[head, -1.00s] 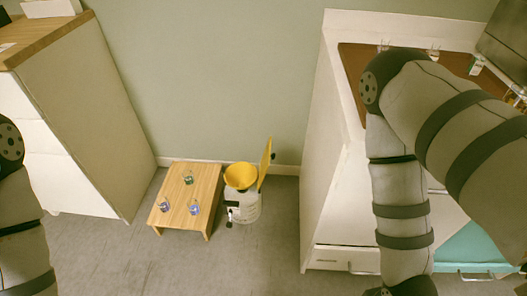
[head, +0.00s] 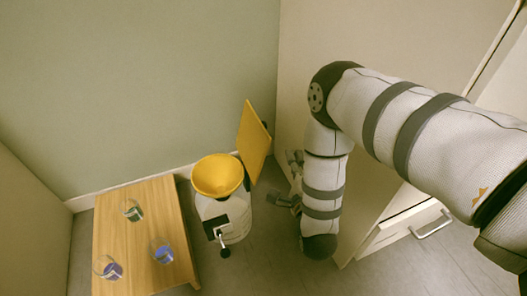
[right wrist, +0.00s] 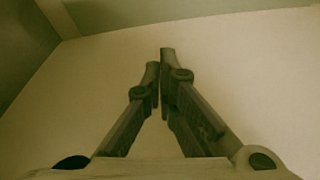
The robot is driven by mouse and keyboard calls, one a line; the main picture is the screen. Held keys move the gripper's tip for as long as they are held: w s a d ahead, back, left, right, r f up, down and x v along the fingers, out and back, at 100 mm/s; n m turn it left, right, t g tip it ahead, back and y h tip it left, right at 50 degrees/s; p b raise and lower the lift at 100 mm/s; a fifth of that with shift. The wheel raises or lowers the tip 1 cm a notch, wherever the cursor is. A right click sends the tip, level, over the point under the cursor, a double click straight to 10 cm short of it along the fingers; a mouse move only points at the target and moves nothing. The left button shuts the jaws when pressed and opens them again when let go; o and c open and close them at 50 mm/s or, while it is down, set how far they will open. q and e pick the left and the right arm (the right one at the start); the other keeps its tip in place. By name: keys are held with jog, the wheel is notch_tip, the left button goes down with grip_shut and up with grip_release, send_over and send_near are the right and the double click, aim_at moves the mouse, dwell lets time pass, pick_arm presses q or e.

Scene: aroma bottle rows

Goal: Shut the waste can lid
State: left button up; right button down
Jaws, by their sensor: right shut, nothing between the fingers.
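The waste can (head: 228,220) is white with a yellow funnel-like top (head: 217,175) and a black pedal-like part at its front. It stands on the floor beside the low wooden table. Its yellow lid (head: 254,142) is open and stands upright at the right rear of the can. My right gripper (head: 283,200) is to the right of the can, apart from it and partly hidden by my arm. In the right wrist view its fingers (right wrist: 160,62) are shut with nothing between them. My left gripper is not in view.
A low wooden table (head: 140,245) stands left of the can, with three small glasses or bottles on it. A pale cabinet (head: 385,190) with a drawer stands close at the right, beside my right arm. A green wall is behind. Floor is bare in front of the can.

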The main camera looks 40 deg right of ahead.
aim_at(255, 142)
jog(key=r+b+x, duration=0.1)
jog(key=b+x, duration=0.2)
jog(key=x, duration=0.8)
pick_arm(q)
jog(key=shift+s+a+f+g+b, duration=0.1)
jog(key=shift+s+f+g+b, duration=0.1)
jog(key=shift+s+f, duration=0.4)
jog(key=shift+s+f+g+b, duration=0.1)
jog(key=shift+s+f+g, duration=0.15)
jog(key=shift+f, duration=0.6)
pick_arm(e)
jog(key=shift+m, duration=0.3)
jog(key=shift+w+a+r, duration=0.1)
jog(key=shift+a+r, duration=0.1)
jog(key=shift+a, duration=0.5)
jog(key=shift+a+r, duration=0.2)
jog(key=shift+a, duration=0.45)
jog(key=shift+w+a+r, duration=0.1)
jog(key=shift+a+r, duration=0.1)
jog(key=shift+a, duration=0.5)
